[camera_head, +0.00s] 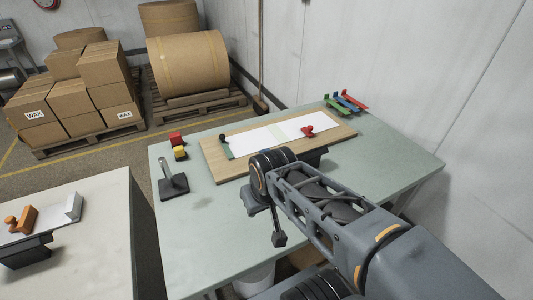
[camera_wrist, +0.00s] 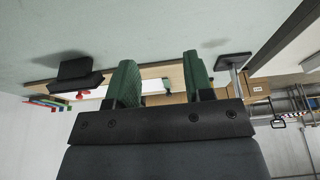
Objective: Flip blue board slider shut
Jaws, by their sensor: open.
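A wooden board (camera_head: 215,160) with a white sheet (camera_head: 256,141) lies on the table, with a green bar (camera_head: 227,148) with a black knob at its left end and a red clamp-like piece (camera_head: 308,131) to the right. A blue piece (camera_head: 347,104) sits between red and green ones at the back right; I cannot tell which part is the slider. My gripper (camera_wrist: 160,78) is open and empty. In the upside-down wrist view, its two green fingers overlap the view of the board, apart from it.
A dark block (camera_head: 313,157) sits by the board's front edge. The table's (camera_head: 232,226) front left is clear. A wall runs behind the table.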

